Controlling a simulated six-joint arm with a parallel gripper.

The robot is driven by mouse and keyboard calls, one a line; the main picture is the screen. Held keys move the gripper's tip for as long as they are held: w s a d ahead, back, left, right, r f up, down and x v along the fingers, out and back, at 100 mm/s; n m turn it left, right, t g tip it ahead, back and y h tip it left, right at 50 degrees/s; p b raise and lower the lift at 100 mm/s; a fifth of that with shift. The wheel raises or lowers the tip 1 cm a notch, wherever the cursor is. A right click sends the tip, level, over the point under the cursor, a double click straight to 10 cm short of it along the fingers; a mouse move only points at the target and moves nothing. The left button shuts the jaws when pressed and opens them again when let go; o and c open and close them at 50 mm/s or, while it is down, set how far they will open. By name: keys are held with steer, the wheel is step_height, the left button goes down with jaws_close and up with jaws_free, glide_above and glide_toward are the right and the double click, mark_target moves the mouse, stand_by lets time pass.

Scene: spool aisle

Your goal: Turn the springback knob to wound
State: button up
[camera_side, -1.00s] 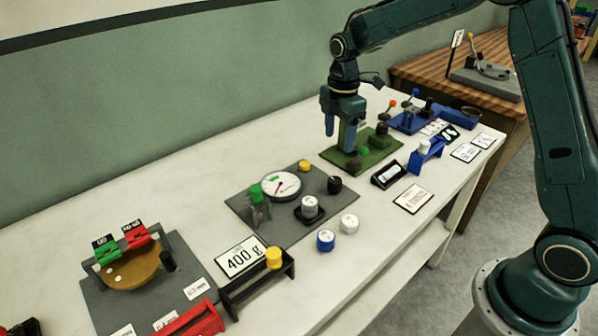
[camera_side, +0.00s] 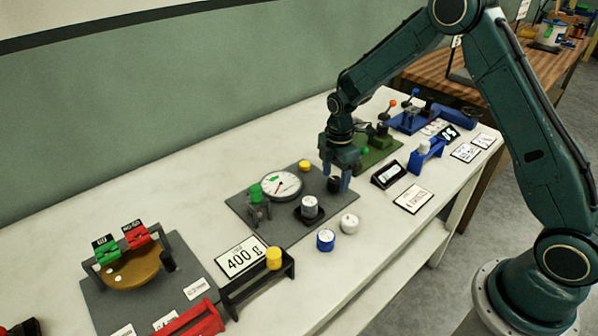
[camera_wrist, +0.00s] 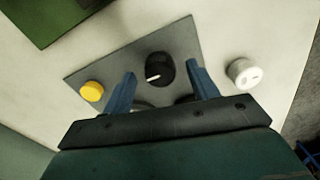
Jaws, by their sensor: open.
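A black knob (camera_wrist: 158,70) with a white pointer line stands on a grey panel (camera_wrist: 115,72). In the side view the same knob (camera_side: 334,185) sits near the panel's right corner, low between my gripper's fingers. I cannot read any mark that names it the springback knob. My gripper (camera_wrist: 164,80) is open, with one blue finger on each side of the knob and gaps visible to both. In the side view my gripper (camera_side: 336,178) points down over the panel. Whether the fingers reach the knob's height is unclear.
On the panel are a round dial gauge (camera_side: 281,186), a yellow knob (camera_side: 305,165) and a grey cylinder (camera_side: 310,206) in a black holder. White (camera_side: 349,223) and blue (camera_side: 326,240) cylinders stand in front. A green fixture (camera_side: 380,150) lies behind to the right.

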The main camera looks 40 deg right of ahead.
steer(key=shift+f, duration=0.2)
steer(key=c, duration=1)
